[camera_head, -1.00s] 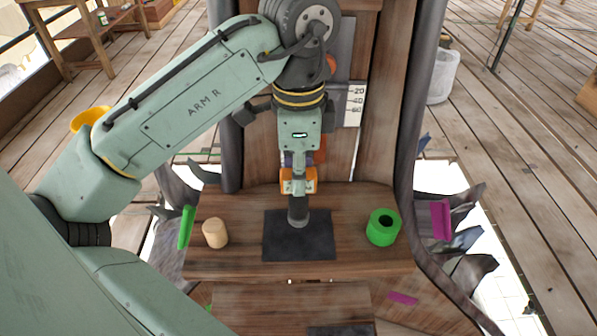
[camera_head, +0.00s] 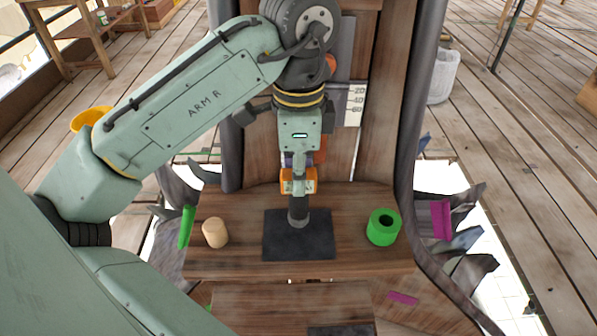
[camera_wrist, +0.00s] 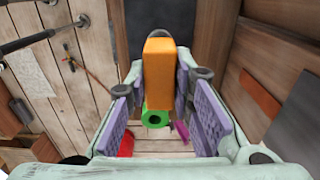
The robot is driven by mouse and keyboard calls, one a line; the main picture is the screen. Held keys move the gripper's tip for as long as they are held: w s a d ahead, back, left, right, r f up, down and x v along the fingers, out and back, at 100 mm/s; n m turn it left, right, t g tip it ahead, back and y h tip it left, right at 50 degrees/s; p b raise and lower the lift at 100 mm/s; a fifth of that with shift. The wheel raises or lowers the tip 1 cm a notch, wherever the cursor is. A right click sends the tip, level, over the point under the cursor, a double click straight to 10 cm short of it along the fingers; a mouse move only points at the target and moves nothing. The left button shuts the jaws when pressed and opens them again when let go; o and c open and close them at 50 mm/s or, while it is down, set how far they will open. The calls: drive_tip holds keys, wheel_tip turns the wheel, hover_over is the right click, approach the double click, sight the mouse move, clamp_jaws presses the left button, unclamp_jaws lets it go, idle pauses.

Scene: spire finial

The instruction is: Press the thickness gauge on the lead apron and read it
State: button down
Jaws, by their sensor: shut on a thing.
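The thickness gauge (camera_head: 297,207) has an orange body and a dark cylindrical foot. It stands upright with its foot on the dark flat square, which looks like the lead apron (camera_head: 318,245). My gripper (camera_head: 298,180) is above the apron and shut on the gauge's orange part. In the wrist view the orange body (camera_wrist: 158,75) sits between the purple-padded fingers of my gripper (camera_wrist: 160,90). The dark sheet also shows behind it in the wrist view (camera_wrist: 192,20).
On the wooden bench (camera_head: 345,195), a tan cylinder (camera_head: 215,233) stands left of the apron and a green ring (camera_head: 383,227) to its right. A green stick (camera_head: 186,227) lies at the left edge. A white scale (camera_head: 355,104) with numbers is on the panel behind.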

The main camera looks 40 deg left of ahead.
drive_tip(key=shift+f+b, duration=0.9)
drive_tip(key=shift+f, duration=1.35)
drive_tip(key=c, duration=1.3)
unclamp_jaws()
wheel_tip(320, 180, up, 12)
drive_tip(key=shift+r, duration=0.1)
